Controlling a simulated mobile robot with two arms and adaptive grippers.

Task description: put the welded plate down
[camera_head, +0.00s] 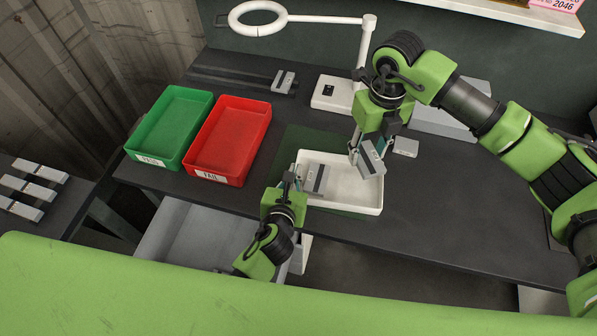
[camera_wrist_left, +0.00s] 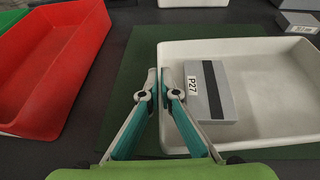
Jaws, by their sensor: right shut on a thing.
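My right gripper (camera_head: 368,146) is shut on a grey plate (camera_head: 373,160) with a dark stripe and holds it, tilted, over the right back of the white tray (camera_head: 350,199). I cannot tell whether that plate touches the tray. A second grey plate (camera_head: 313,179) lies in the tray's left part; in the left wrist view this plate (camera_wrist_left: 213,90) shows a dark stripe and a P27 label. My left gripper (camera_head: 292,179) is at the tray's left wall. In the left wrist view its fingertips (camera_wrist_left: 159,84) are close together, one on each side of the tray wall.
A red FAIL bin (camera_head: 243,116) and a green bin (camera_head: 182,119) stand left of the tray. A ring lamp (camera_head: 258,18) stands behind. A loose grey piece (camera_head: 405,147) lies right of the held plate. The table's right front (camera_head: 450,215) is clear.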

